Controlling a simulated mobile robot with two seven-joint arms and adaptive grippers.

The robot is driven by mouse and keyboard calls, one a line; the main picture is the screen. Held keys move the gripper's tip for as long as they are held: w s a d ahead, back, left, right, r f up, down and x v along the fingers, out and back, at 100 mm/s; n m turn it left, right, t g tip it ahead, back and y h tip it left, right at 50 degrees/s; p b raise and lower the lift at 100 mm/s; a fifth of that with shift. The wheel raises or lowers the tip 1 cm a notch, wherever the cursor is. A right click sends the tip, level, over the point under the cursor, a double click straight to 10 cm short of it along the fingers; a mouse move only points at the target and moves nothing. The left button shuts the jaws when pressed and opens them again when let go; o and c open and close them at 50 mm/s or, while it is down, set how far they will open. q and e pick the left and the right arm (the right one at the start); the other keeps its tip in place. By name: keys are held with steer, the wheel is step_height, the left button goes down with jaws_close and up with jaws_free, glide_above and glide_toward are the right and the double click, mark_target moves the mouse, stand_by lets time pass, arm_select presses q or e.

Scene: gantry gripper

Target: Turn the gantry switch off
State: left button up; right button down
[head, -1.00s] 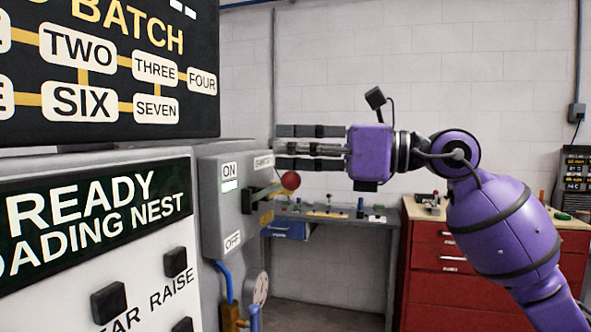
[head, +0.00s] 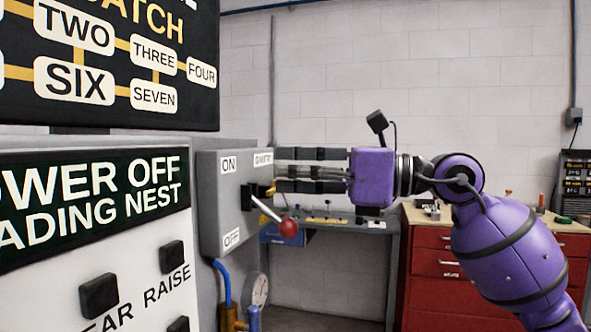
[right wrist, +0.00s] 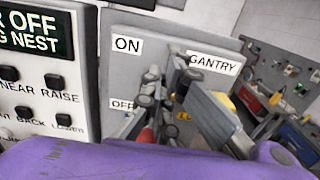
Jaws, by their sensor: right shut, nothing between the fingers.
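The gantry switch box (head: 210,205) is a grey box with an ON label at the top and an OFF label at the bottom. Its lever (head: 265,209) ends in a red ball (head: 289,227) and slants downward, toward the OFF side. The panel display (head: 95,200) reads "POWER OFF" above "LOADING NEST", partly cut off. My right gripper (head: 282,170) is shut and empty, its fingers level, just above the lever and beside the box. In the right wrist view, the fingers (right wrist: 160,95) cover part of the box face, and the red ball is mostly hidden. My left gripper is not in view.
A panel with black buttons (head: 99,296) stands at the left under a dark batch board (head: 110,108). A workbench (head: 345,226) and a red drawer cabinet (head: 430,262) stand behind my right arm. Blue pipes (head: 222,280) run below the box.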

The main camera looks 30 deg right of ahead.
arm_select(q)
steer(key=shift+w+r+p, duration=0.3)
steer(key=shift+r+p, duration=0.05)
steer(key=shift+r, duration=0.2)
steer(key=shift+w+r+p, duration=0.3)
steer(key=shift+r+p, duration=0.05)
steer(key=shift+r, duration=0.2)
arm_select(e)
steer(key=r+v, duration=0.1)
steer(key=v, duration=0.8)
steer(key=shift+r, duration=0.15)
steer(key=shift+d, duration=0.1)
